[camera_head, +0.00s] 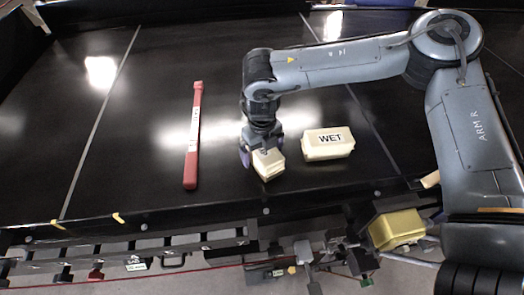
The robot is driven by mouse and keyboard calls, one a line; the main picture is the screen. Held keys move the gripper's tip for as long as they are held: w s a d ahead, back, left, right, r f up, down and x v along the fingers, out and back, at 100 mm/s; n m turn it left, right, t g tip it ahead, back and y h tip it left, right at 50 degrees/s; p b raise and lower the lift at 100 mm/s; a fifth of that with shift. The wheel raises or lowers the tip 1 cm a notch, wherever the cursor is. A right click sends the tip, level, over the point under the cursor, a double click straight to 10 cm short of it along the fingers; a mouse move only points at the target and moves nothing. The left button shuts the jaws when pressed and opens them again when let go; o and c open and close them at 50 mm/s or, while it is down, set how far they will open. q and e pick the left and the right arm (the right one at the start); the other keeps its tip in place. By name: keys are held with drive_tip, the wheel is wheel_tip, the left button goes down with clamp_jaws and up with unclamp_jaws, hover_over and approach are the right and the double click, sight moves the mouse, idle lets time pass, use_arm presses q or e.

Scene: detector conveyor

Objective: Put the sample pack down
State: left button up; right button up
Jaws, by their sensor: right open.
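A small cream pack (268,165), which looks like the sample pack, sits at the black conveyor surface (150,110) near its front edge. My right gripper (262,153) reaches down over it from above, with its purple-tipped fingers open on either side of the pack. The gripper hides part of the pack's top. Whether the fingers still touch it is too small to tell. My left gripper is not in view.
A cream box labelled WET (328,144) lies just right of my right gripper. A long red bar (194,135) with a white label lies to the left. The conveyor's left and far areas are clear. A yellow object (397,229) is below the front edge.

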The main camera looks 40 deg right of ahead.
wheel_tip(320, 180, up, 12)
idle(0.5)
idle(0.3)
